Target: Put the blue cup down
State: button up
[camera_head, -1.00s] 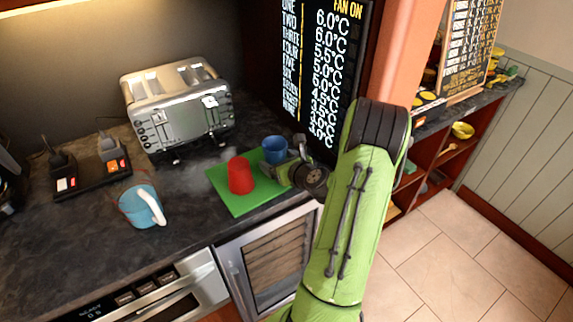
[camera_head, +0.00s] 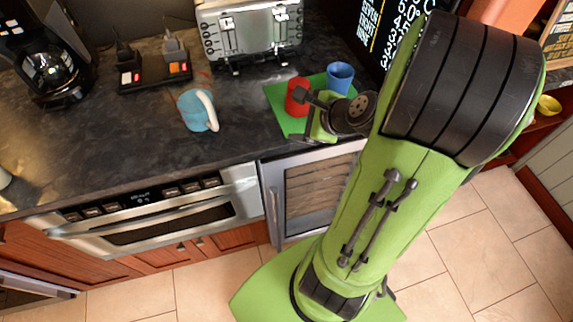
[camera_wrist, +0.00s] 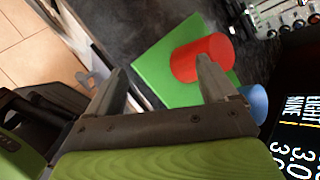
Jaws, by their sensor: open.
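The blue cup (camera_head: 340,77) stands upright on the back right part of the green mat (camera_head: 283,122) on the counter. It shows at the right in the wrist view (camera_wrist: 256,100), partly hidden by a finger. A red cup (camera_head: 297,92) stands on the mat to its left; the wrist view shows it beyond my fingers (camera_wrist: 205,57). My gripper (camera_head: 321,122) is at the mat's front right, apart from the blue cup. In the wrist view its two fingers (camera_wrist: 161,72) are spread with nothing between them.
A light blue jug (camera_head: 195,111) with a white handle stands left of the mat. A toaster (camera_head: 250,30) is behind, and a coffee maker (camera_head: 55,65) is at the far left. The dark counter (camera_head: 125,130) is clear in front, above an oven (camera_head: 165,220).

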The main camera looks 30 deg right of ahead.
jog(key=s+a+r+n+g, duration=0.3)
jog(key=s+a+n+g, duration=0.15)
jog(key=a+n, duration=0.9)
jog(key=s+a+r+n, duration=0.1)
jog(key=s+r+n, duration=0.3)
jog(key=s+n, duration=0.5)
jog(key=n, duration=0.3)
jog(key=shift+s+a+r+h, duration=0.2)
jog(key=shift+a+h, duration=0.05)
jog(key=shift+h, duration=0.15)
jog(key=shift+r, duration=0.1)
